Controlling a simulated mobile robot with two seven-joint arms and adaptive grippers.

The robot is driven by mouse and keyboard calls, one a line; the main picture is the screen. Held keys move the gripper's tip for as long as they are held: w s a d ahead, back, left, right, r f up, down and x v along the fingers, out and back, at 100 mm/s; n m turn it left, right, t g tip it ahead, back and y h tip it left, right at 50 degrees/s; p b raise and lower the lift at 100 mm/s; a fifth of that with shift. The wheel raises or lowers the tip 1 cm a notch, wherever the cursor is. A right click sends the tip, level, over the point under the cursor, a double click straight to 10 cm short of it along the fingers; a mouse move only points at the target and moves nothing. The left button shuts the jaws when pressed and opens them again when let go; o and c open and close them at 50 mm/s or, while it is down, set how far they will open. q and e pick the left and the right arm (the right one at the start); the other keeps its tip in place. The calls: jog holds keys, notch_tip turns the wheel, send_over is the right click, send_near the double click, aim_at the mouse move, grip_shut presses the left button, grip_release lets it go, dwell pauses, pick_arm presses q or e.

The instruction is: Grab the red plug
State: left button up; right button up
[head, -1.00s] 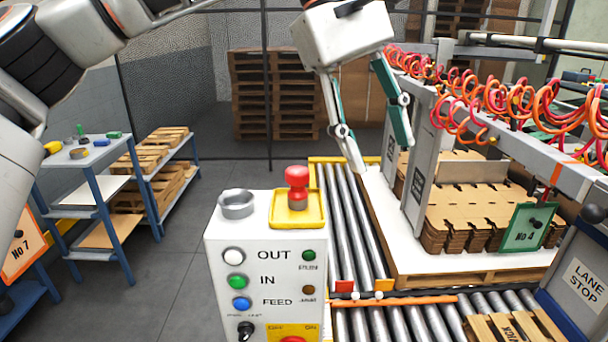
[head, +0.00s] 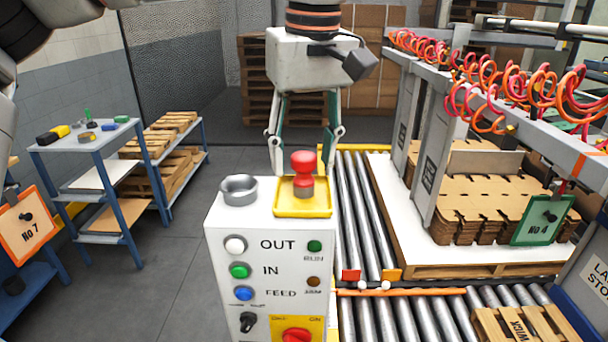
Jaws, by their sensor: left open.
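The red plug (head: 303,164) stands upright on a yellow tray (head: 287,209) on top of the white control box (head: 225,217). It has a round red knob and a grey-brown lower part. My left gripper (head: 300,165) points down just behind the plug, as the picture shows it. Its two fingers are apart, one to the left and one to the right of the plug. The plug hides part of the space between the fingers. I cannot tell the exact depth gap. My right gripper is not in view.
A grey metal ring (head: 239,189) sits on the box left of the tray. A roller conveyor (head: 362,215) runs to the right. A stack of cardboard blanks (head: 480,205) lies beyond it. A blue shelf cart (head: 95,185) stands at the left, with bare floor between.

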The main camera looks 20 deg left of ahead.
pick_arm(q)
jog(key=shift+w+a+f, duration=0.1)
jog(key=shift+w+f, duration=0.05)
jog(key=shift+f, duration=0.55)
jog(key=shift+c, duration=0.5)
jog(key=c, duration=1.1)
jog(key=shift+c, duration=0.2)
jog(key=shift+r, duration=0.1)
